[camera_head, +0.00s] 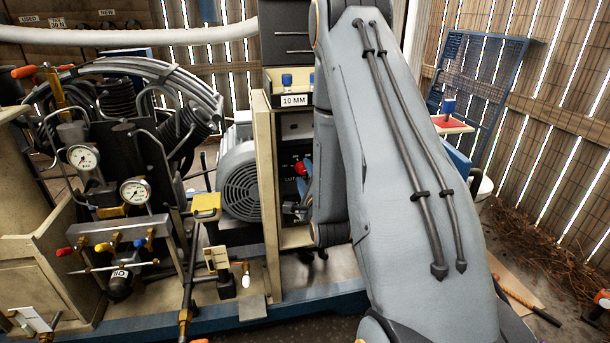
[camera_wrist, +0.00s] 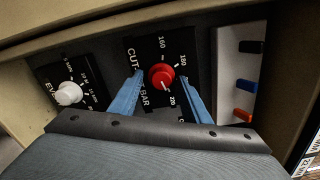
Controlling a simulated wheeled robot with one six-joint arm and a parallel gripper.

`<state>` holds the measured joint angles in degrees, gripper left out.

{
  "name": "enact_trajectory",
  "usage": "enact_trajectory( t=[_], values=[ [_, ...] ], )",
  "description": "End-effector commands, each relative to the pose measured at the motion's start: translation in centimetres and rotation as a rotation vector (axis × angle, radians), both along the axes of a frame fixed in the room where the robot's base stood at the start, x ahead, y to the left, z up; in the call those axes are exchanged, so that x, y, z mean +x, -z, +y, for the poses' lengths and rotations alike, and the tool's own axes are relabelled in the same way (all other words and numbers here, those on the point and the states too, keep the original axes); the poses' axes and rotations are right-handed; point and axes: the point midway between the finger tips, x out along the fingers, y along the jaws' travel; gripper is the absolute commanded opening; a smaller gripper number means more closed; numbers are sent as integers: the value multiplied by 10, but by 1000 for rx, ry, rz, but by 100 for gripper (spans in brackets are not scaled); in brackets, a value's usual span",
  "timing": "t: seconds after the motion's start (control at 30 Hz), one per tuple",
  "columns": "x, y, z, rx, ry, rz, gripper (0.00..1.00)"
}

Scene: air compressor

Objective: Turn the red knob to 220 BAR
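The red knob (camera_wrist: 161,75) sits on a black dial panel (camera_wrist: 137,54) in the wrist view. The knob's exact setting is too small to tell. My gripper (camera_wrist: 162,82) has its blue fingers on either side of the knob, with gaps showing, so it looks open around it. In the head view the red knob (camera_head: 301,168) shows at the edge of my arm, which hides most of the panel.
A white knob (camera_wrist: 68,93) on another dial is to the left. Beige cabinet walls (camera_head: 267,170) enclose the panel closely. Gauges (camera_head: 134,191) and hoses stand farther left.

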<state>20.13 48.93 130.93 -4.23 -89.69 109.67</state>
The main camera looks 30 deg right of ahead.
Motion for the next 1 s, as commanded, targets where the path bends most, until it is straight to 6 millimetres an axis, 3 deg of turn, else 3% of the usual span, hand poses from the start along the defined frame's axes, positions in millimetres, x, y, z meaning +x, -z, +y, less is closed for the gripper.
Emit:
enact_trajectory(
  t=[0.37,0.8,1.0],
  values=[
    [-5,-1,0,-2,2,-2,45],
    [-65,0,19,0,0,1,45],
    [-75,0,22,0,0,-1,45]
  ],
)
